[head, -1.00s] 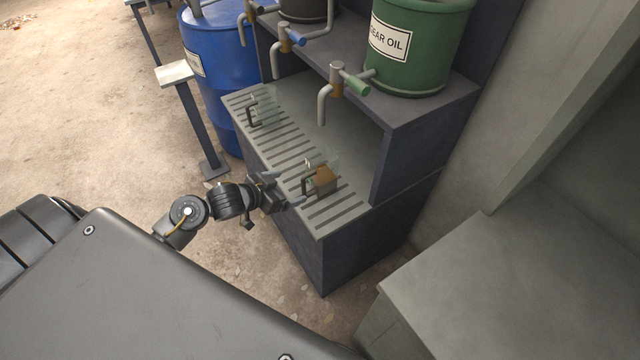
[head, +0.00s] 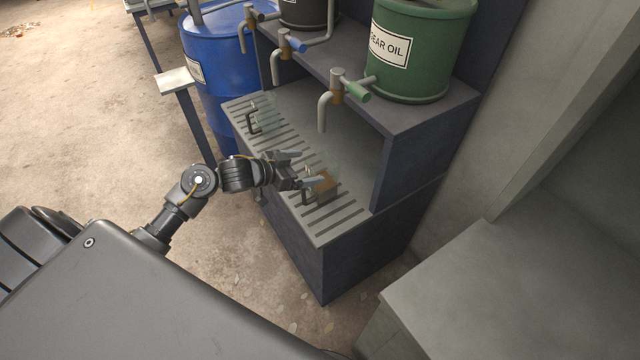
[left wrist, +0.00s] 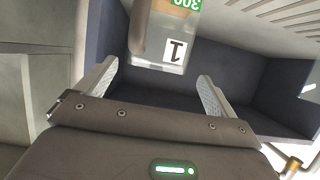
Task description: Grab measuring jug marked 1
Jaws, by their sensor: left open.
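The measuring jug marked 1 shows in the left wrist view (left wrist: 158,48), where its white label with a black 1 appears upside down between and beyond my fingers. A jug holding brown liquid (head: 326,188) stands on the slatted grate in the head view, its dark handle toward my arm; its label cannot be read there. My left gripper (head: 308,167) is open and empty beside and partly over this jug. In the left wrist view the open fingers (left wrist: 158,74) have a gap between them. My right gripper is not in view.
Another clear jug with a black handle (head: 253,120) stands farther back on the grate (head: 330,222). A blue barrel (head: 220,65) stands behind. A grey block (head: 480,285) is at right.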

